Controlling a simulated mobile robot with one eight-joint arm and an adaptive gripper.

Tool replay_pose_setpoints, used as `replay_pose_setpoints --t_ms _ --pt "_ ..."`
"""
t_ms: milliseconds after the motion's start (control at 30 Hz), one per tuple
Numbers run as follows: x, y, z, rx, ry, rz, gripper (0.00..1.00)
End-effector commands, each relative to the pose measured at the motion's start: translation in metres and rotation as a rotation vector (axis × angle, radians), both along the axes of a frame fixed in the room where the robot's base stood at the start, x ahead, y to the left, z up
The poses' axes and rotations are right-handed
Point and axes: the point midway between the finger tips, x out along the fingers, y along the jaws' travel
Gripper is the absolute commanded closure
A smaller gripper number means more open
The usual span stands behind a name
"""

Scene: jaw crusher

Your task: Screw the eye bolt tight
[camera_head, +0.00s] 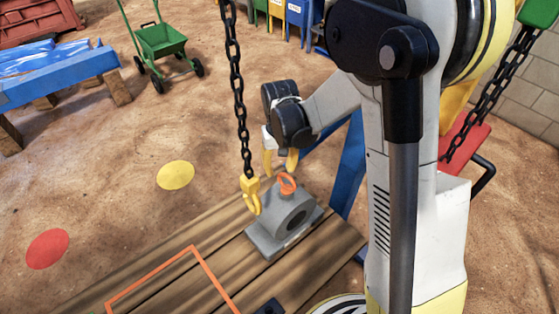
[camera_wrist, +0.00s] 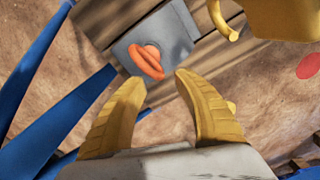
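The orange eye bolt (camera_head: 287,183) stands on top of a grey bearing block (camera_head: 264,243) on the wooden boards. It also shows in the wrist view as an orange ring (camera_wrist: 147,62), just beyond my fingertips. How far it is screwed in cannot be told. My gripper (camera_head: 280,167) is above the eye bolt in the head view, with its yellow fingers pointing down. In the wrist view its two fingers (camera_wrist: 158,82) are spread apart with nothing between the tips.
A yellow hook (camera_head: 252,194) on a black chain (camera_head: 237,90) hangs close left of the block. The hook also shows at the wrist view's top right (camera_wrist: 222,20). A blue post (camera_head: 349,170) stands right of the block. An orange outline (camera_head: 150,278) marks clear boards.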

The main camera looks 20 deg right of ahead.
Motion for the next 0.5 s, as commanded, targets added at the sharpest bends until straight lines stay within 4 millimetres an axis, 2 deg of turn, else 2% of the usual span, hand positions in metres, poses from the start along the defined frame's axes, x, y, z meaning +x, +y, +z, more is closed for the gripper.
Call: replay_pose_setpoints --t_ms 33,200,500 --pt "0.000 0.000 -0.013 0.000 0.000 0.000 0.63" --pt "0.000 0.000 -0.035 0.000 0.000 0.000 0.63" --pt "0.000 0.000 -0.044 0.000 -0.001 0.000 0.63"
